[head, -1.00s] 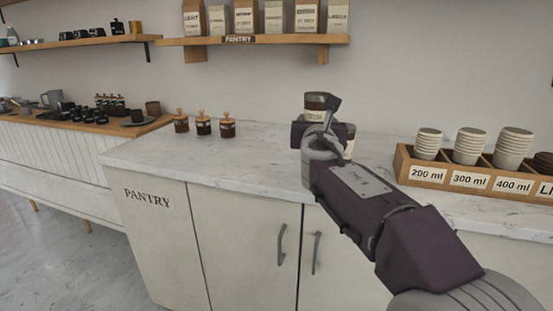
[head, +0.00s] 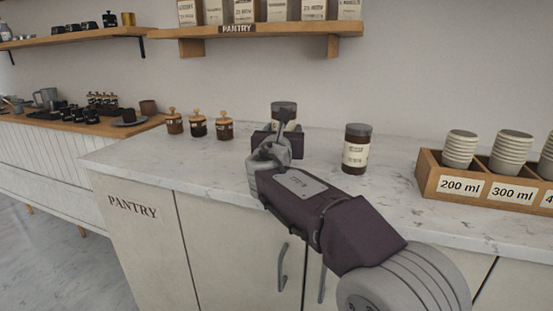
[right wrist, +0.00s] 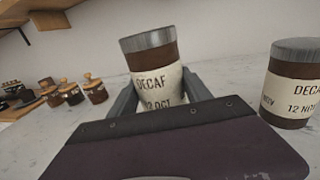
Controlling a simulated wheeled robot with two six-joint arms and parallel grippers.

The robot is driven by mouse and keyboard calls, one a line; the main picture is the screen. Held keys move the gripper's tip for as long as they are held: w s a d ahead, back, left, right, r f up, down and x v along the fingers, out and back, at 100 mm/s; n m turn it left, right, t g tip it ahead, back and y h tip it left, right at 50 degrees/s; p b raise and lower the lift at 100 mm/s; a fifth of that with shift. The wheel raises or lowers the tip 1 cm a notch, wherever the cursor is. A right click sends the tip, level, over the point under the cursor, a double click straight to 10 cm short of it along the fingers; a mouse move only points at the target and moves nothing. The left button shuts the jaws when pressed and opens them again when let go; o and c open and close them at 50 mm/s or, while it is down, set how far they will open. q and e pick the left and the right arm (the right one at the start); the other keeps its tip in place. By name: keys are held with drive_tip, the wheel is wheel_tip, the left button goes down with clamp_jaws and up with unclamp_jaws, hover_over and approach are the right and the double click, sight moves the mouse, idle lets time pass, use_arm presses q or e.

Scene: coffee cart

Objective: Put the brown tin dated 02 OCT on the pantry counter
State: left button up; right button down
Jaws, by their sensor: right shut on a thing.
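The brown tin dated 02 OCT (right wrist: 152,75) has a grey lid and a cream label; in the right wrist view the label reads DECAF and part of a date ending "2 OCT". My right gripper (right wrist: 165,100) is shut on it, with a finger on each side. In the head view the tin (head: 284,110) shows above my right gripper (head: 277,130), over the marble pantry counter (head: 230,155). Its base is hidden, so I cannot tell whether it touches the counter. My left gripper is not in view.
A second brown tin (head: 356,150), labelled DECAF with a date starting "12 NO" in the right wrist view (right wrist: 293,85), stands to the right. Several small wooden-topped jars (head: 198,126) stand left. A wooden cup box (head: 490,185) is at right. The pantry shelf (head: 260,31) hangs above.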

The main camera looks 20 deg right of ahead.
drive_tip(key=shift+w+a+f, duration=0.2)
drive_tip(key=shift+a+f, duration=0.05)
drive_tip(key=shift+a, duration=0.2)
drive_tip(key=shift+w+a+f, duration=0.2)
drive_tip(key=shift+a+f, duration=0.05)
drive_tip(key=shift+a, duration=0.15)
wheel_tip(320, 180, down, 4)
drive_tip(key=b, duration=0.3)
drive_tip(key=shift+f+b, duration=0.15)
drive_tip(key=shift+b, duration=0.2)
drive_tip(key=shift+r, duration=0.2)
drive_tip(key=shift+c, duration=2.3)
unclamp_jaws()
drive_tip(key=shift+f, duration=0.1)
drive_tip(key=shift+s, duration=0.15)
drive_tip(key=p+v, duration=0.1)
drive_tip(key=v, duration=1)
drive_tip(key=shift+s+a+p, duration=0.1)
drive_tip(key=shift+s+p, duration=0.2)
drive_tip(key=shift+p, duration=0.05)
drive_tip(key=shift+s, duration=0.1)
